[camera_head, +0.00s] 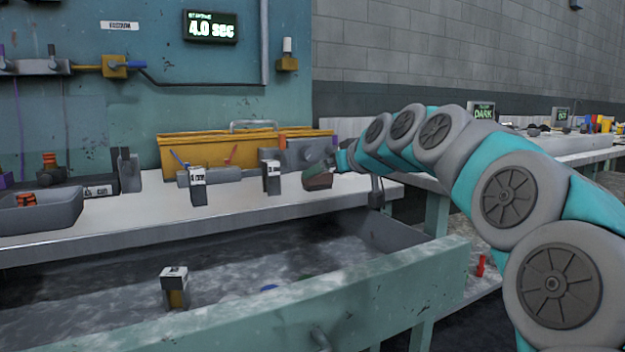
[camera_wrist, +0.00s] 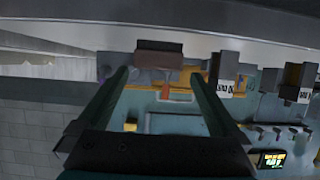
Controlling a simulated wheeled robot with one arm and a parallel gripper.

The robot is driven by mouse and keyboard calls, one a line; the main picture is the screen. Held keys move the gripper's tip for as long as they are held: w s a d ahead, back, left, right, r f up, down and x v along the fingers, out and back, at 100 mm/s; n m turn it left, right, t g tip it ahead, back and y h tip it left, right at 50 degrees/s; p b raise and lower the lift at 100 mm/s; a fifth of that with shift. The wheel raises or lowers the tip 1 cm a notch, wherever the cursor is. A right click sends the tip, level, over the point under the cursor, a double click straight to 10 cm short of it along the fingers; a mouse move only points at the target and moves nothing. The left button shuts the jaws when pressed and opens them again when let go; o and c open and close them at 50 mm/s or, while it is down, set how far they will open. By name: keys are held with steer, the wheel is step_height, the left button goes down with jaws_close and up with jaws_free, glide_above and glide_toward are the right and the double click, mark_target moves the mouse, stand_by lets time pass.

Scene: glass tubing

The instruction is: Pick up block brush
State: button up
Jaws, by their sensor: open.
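A dark brown block with a grey-green upper part, which looks like the block brush (camera_head: 318,182), sits near the right end of the white bench. In the wrist view, which is upside down, a brown block brush (camera_wrist: 160,58) shows just ahead of the fingers, lined up with the gap. My gripper (camera_wrist: 160,78) is open and nothing shows held in it. In the head view my arm reaches in from the right and its end is close beside the brush. The fingertips are too small there to tell whether they touch it.
Two upright labelled blocks (camera_head: 198,187) (camera_head: 271,177) stand left of the brush on the bench. A yellow bin (camera_head: 215,148) and a grey device (camera_head: 305,155) stand behind. A water-filled trough (camera_head: 230,300) lies in front, with another labelled block (camera_head: 174,287).

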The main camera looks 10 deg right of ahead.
mark_target(322, 175)
steer(key=shift+f+x, duration=0.1)
steer(key=shift+x, duration=1.45)
steer(key=shift+f+x, duration=0.15)
steer(key=shift+x, duration=1.45)
steer(key=shift+d, duration=0.15)
steer(key=c, duration=1.1)
steer(key=shift+r, duration=0.1)
